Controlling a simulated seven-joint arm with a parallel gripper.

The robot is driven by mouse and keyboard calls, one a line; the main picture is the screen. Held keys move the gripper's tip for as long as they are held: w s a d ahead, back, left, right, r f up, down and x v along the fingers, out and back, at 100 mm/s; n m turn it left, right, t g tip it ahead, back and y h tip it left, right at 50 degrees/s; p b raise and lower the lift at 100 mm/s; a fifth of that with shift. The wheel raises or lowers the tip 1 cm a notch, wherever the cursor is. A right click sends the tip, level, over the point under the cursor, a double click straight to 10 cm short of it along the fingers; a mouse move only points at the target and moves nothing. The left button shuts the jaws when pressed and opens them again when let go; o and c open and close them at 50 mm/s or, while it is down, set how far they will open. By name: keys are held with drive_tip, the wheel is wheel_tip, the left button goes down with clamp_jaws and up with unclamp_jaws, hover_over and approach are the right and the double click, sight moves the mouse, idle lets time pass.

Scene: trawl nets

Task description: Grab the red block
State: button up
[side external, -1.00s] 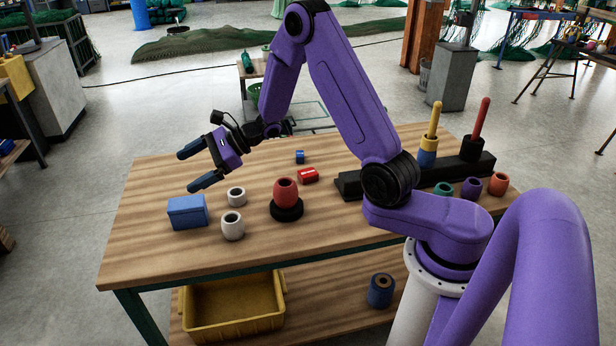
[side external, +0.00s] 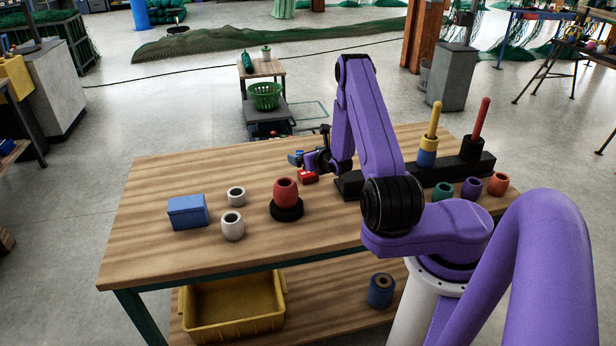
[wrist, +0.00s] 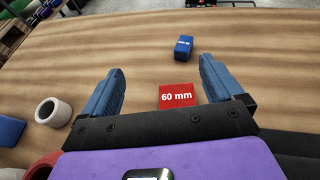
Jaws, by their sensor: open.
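The red block (side external: 308,177) lies on the wooden table toward the back. In the wrist view the red block (wrist: 176,97) shows a white "60 mm" label and sits between and just below my gripper's two blue fingers, nearer the right one. My gripper (wrist: 160,75) is open with nothing held. In the side view my gripper (side external: 297,159) is low over the table, right behind the red block. I cannot tell whether a finger touches it.
A small blue block (wrist: 183,48) lies just beyond the red block. A red ring on a black base (side external: 286,193), two white rings (side external: 233,226) and a blue box (side external: 187,212) stand to the left. A black rack with posts (side external: 455,166) is to the right.

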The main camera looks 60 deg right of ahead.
sight(310, 174)
drive_tip(key=shift+m, duration=0.3)
drive_tip(key=shift+s+d+f, duration=0.15)
drive_tip(key=shift+s+f, duration=0.05)
drive_tip(key=shift+f, duration=0.65)
drive_tip(key=shift+s+d+f, duration=0.15)
drive_tip(key=shift+s+f, duration=0.05)
drive_tip(key=shift+f, duration=0.6)
drive_tip(key=shift+s+d+f, duration=0.15)
drive_tip(key=shift+s+f, duration=0.05)
drive_tip(key=shift+f, duration=0.65)
drive_tip(key=f, duration=0.1)
drive_tip(key=w+f, duration=0.1)
drive_tip(key=f, duration=0.1)
drive_tip(key=shift+w+d, duration=0.15)
drive_tip(key=shift+d, duration=0.25)
drive_tip(key=shift+w+d+f, duration=0.35)
drive_tip(key=shift+w, duration=0.2)
drive_tip(key=c, duration=1.1)
